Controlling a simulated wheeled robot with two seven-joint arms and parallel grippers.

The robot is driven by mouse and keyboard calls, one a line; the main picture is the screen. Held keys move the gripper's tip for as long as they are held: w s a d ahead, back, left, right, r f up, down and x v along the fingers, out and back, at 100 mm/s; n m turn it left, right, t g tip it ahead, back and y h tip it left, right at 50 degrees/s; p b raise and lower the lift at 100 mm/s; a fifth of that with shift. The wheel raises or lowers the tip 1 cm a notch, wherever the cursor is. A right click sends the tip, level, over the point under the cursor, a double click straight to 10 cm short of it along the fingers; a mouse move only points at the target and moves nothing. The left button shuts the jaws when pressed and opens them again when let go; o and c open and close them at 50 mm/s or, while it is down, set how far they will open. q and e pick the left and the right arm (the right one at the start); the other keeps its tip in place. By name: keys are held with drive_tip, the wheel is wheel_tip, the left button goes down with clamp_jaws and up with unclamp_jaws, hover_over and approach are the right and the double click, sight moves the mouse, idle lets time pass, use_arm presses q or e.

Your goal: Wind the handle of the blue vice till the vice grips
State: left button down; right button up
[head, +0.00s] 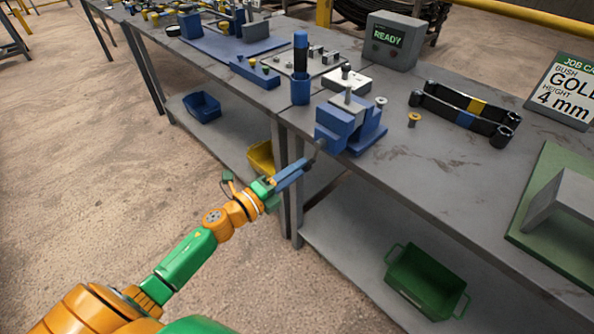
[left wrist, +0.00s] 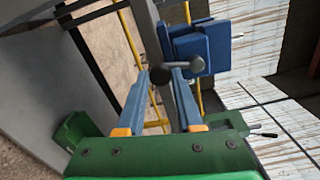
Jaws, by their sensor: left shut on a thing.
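The blue vice (head: 333,128) stands at the front edge of the grey bench, with a grey piece (head: 350,103) and an upright pin at its top. I cannot tell whether its jaws touch that piece. Its grey handle (head: 320,146) sticks out over the bench's front edge. In the left wrist view the vice (left wrist: 187,45) is at the top, and the handle (left wrist: 183,68) is a short bar with round ends. My left gripper (head: 309,161) reaches up from the lower left. Its blue fingers are shut on the handle's near knob, between the fingertips (left wrist: 161,76). My right gripper is out of view.
A blue cup (head: 300,91) with a black-and-blue tool stands behind the vice. A READY box (head: 391,41) stands behind. Green (head: 427,281) and yellow (head: 262,158) bins sit below.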

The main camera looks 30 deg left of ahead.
use_arm(q)
drive_tip(key=c, duration=0.9)
unclamp_jaws()
drive_tip(key=shift+a, duration=0.1)
drive_tip(key=o, duration=0.4)
drive_tip(key=shift+s+a, duration=0.1)
drive_tip(key=shift+a, duration=0.1)
drive_tip(key=shift+s, duration=0.1)
drive_tip(key=v, duration=0.6)
drive_tip(key=shift+s+a+b, duration=0.1)
drive_tip(key=shift+s+b, duration=0.3)
drive_tip(key=shift+c, duration=0.3)
